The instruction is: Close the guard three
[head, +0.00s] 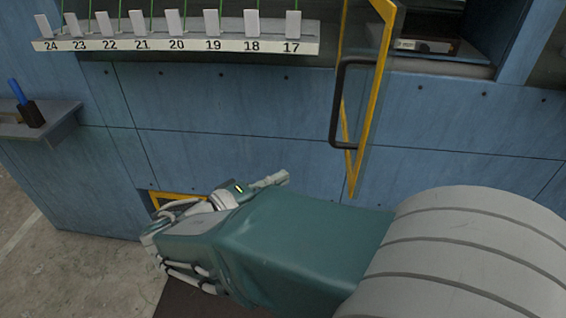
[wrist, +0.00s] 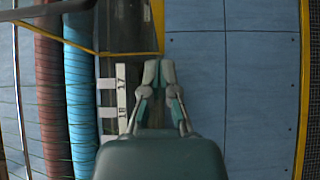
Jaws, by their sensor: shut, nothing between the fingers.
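A clear guard panel with a yellow frame (head: 387,15) and a black bar handle (head: 337,105) stands swung out from the blue wall in the head view. No number shows on it, so I cannot tell whether it is guard three. Yellow framing (wrist: 159,22) also shows at the top of the wrist view, beyond my fingers. My gripper (head: 280,179) is below and left of the handle, apart from it, in front of the blue wall. In the wrist view my gripper (wrist: 158,68) has its fingers together and empty.
A white strip (head: 180,46) with numbered tabs 17 to 24 runs along the wall, upper left. A small shelf (head: 45,122) holds a dark block with a blue item. Another yellow frame (head: 165,196) is low, partly behind my arm. Red (wrist: 50,90) and teal rolls show in the wrist view.

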